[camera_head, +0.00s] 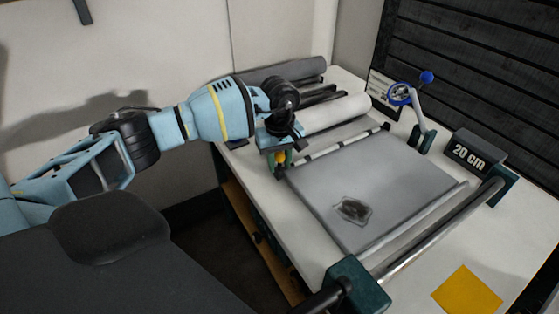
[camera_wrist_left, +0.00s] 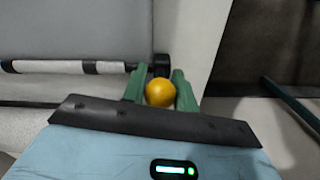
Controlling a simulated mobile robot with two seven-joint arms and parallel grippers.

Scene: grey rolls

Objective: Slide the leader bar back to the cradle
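The leader bar (camera_head: 345,143), striped black and white, lies across the back edge of a grey sheet (camera_head: 375,180). It also shows in the left wrist view (camera_wrist_left: 70,67), with a black end cap near my fingers. A yellow knob (camera_wrist_left: 160,92) sits by that end, between the green fingers of my left gripper (camera_wrist_left: 160,88). The fingers appear to touch the knob on both sides. In the head view my left gripper (camera_head: 279,160) is low over the table's left edge, at the bar's left end. I cannot tell which part is the cradle. My right gripper is not in view.
Grey and white rolls (camera_head: 335,113) lie behind the bar. A metal rod (camera_head: 440,232) spans teal blocks at the front. A dark patch (camera_head: 352,209) lies on the sheet. A blue-handled lever (camera_head: 424,128), a "20 cm" sign (camera_head: 470,154) and an orange square (camera_head: 467,290) are at the right.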

